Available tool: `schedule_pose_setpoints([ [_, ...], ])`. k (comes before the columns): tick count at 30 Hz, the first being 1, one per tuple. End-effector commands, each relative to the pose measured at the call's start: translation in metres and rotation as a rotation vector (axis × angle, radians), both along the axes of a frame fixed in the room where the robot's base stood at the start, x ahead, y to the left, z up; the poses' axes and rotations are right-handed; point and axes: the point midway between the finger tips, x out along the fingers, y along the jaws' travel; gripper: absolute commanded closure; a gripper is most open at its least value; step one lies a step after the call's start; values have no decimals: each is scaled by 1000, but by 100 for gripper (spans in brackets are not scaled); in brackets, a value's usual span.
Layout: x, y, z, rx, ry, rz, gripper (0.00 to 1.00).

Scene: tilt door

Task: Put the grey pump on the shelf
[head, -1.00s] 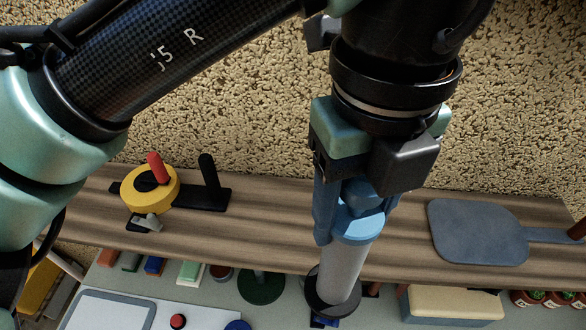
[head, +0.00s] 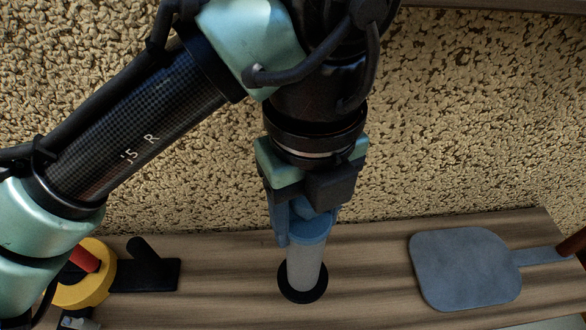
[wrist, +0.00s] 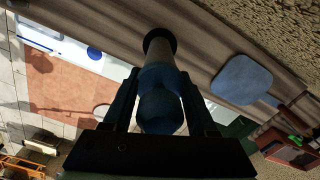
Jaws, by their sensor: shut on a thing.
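The grey pump (head: 306,265) has a pale grey cylinder body, a black round base and a blue top. My gripper (head: 303,216) is shut on its blue top and holds it nearly upright. In the head view the black base lies over the wooden shelf (head: 220,270), between a black bracket and a grey paddle; I cannot tell whether it touches the wood. In the wrist view the pump (wrist: 159,75) sits between the dark fingers (wrist: 160,92), base pointing away from me.
On the shelf stand a yellow wheel with a red handle (head: 88,278) and a black bracket (head: 150,268) to the left. A flat grey-blue paddle (head: 465,268) lies to the right. The rough wall (head: 450,110) rises behind. Bare wood shows on both sides of the pump.

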Motion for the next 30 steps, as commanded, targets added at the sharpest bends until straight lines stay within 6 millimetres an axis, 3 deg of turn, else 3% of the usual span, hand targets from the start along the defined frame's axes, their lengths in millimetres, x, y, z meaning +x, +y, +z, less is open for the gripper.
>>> schedule_pose_setpoints([
  [12,0,0,-44,-3,1,1,100],
  [26,0,0,-53,-1,-1,1,100],
  [27,0,0,-52,0,-1,1,37],
  [30,0,0,-51,0,-1,1,19],
])
